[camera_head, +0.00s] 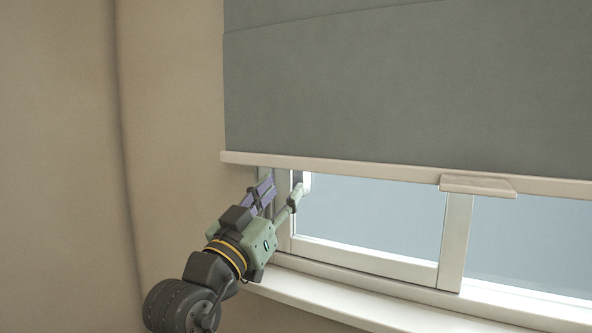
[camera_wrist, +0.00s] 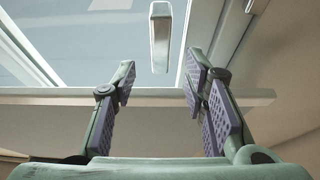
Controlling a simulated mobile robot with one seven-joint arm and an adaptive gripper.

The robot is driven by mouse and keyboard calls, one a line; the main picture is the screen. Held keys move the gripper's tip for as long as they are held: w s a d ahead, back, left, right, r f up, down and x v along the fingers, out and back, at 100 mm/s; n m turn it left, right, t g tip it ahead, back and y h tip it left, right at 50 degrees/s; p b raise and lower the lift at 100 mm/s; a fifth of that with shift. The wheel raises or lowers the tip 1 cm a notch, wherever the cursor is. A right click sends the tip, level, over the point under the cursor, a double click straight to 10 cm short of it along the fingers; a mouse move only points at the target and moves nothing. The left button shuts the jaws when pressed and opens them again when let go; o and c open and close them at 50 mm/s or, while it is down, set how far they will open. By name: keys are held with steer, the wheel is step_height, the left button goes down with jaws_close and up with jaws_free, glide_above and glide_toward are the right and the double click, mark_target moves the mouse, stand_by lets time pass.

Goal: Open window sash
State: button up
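The window sash (camera_head: 365,258) is a pale-framed pane at the left of the window, below a grey blind. Its upright handle (camera_head: 306,181) is on the left stile, partly hidden by a finger. My gripper (camera_head: 281,192) is at the sash's left side, with its two fingers spread apart. In the wrist view the handle (camera_wrist: 160,37) is a pale upright bar ahead of my gripper (camera_wrist: 158,78), roughly in line with the gap between the fingers. The fingers are open and nothing is between their pads. I cannot tell whether a finger touches the frame.
The grey blind (camera_head: 400,85) hangs over the upper window, and its pale bottom rail (camera_head: 350,170) with a pull tab (camera_head: 478,186) is just above my gripper. The sill (camera_head: 320,290) runs below, and its visible part is clear. A beige wall (camera_head: 170,120) is to the left.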

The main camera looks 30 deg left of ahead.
mark_target(297, 173)
steer(key=p+x, duration=0.1)
steer(key=x, duration=0.5)
steer(key=shift+w+p, duration=0.1)
steer(key=shift+p, duration=0.2)
steer(key=shift+c, duration=0.2)
jaws_close()
stand_by(0.3)
